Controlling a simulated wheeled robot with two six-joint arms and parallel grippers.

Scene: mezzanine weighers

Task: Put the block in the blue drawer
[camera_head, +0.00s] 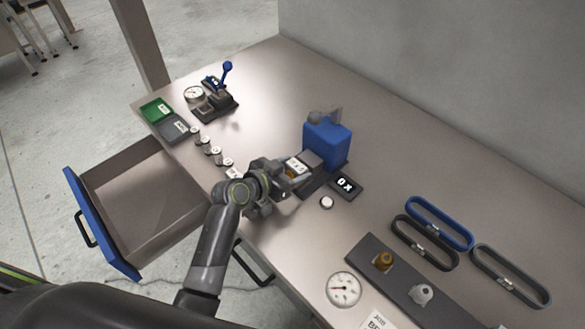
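The blue drawer is pulled out at the left of the bench; its blue front (98,222) has a black handle, and its grey inside looks empty. My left gripper (288,174) is over the bench, at the near side of a blue machine (327,141). A small pale piece with dark marks (297,165), perhaps the block, is at its fingertips, with a bit of brown beside it. The fingers and wrist hide much of this spot, so I cannot tell whether they are closed on it. My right gripper is not in view.
A small display (345,185) and a white button (326,202) are right of the gripper. Several small round pieces, green (157,110) and grey trays and a blue-levered device (215,98) lie left. Looped bands (440,222) and a dark panel (408,287) lie right.

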